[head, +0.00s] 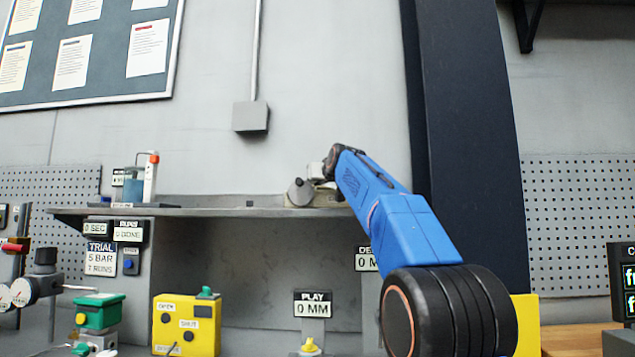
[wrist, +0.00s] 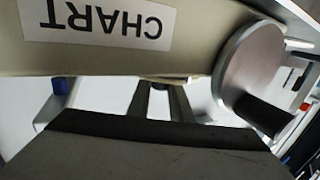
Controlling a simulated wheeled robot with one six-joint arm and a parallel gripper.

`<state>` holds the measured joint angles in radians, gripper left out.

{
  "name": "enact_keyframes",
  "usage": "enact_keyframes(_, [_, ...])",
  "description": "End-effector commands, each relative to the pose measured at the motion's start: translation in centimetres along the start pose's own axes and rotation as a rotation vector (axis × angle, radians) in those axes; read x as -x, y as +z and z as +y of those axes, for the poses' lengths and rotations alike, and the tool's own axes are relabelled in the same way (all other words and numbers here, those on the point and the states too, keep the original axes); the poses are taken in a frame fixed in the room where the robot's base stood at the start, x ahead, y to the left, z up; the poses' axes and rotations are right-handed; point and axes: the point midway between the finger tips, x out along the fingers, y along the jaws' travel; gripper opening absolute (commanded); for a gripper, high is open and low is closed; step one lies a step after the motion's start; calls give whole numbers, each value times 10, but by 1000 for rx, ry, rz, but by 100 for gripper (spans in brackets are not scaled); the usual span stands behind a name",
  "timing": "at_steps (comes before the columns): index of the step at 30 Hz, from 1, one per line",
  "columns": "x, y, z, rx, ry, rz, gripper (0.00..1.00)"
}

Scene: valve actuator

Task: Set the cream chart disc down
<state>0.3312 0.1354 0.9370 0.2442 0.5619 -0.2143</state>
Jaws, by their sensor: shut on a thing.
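My gripper (wrist: 160,88) has its two fingers close together at the underside, in the picture, of a cream body with an upside-down CHART label (wrist: 95,22). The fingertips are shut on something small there. Most of the held thing is hidden, and I cannot make out a separate cream disc. In the head view, my gripper (head: 318,172) is above the right part of the shelf, at a small cream unit (head: 318,198) with a grey round part at its left. In the wrist view, a grey metal disc with a black knob (wrist: 248,70) is close on the right.
The grey shelf (head: 215,211) holds a small blue and white apparatus (head: 145,180) at its left end. Below are a yellow button box (head: 187,322) and a PLAY 0 MM display (head: 312,304). A dark column (head: 475,120) rises behind my arm.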

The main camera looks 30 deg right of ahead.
Motion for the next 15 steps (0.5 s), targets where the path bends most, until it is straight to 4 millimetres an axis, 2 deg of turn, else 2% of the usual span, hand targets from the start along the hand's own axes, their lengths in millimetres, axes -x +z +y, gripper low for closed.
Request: enact_keyframes(15, [0, 8, 0, 1, 0, -1, 0])
